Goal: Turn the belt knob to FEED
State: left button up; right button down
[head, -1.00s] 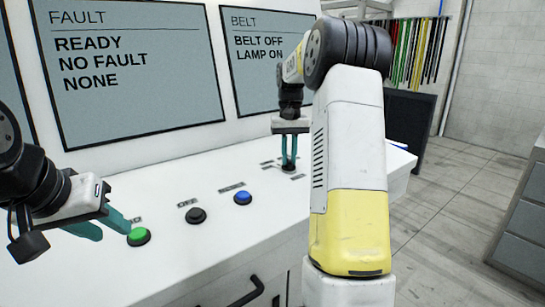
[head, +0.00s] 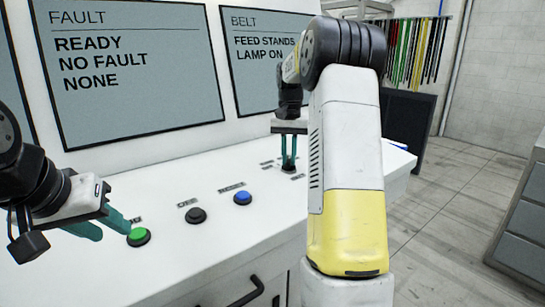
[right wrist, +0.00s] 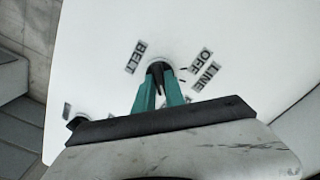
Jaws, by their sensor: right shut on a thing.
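The belt knob (right wrist: 157,67) is small and dark, set in the white panel next to the labels BELT, OFF and LINE in the right wrist view. My right gripper (head: 289,164) points down at the panel's right part, its teal fingers shut on the knob and hiding part of it. No FEED label is readable. The belt screen (head: 262,75) shows "FEED STANDS" and "LAMP ON", its right part hidden by my right arm. My left gripper (head: 108,226) is open and empty near the green button.
The white panel (head: 215,240) also carries a green button (head: 139,237), a black button (head: 196,215) and a blue button (head: 243,198). The fault screen (head: 130,75) reads "READY, NO FAULT, NONE". A dark handle (head: 245,291) is on the console front. Free floor lies at the right.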

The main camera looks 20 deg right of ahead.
aim_at(289, 159)
jog(key=c, duration=1.4)
grip_release()
jog(key=shift+r, duration=0.1)
notch_tip(289, 159, up, 8)
jog(key=shift+f, duration=0.25)
jog(key=shift+r, duration=0.1)
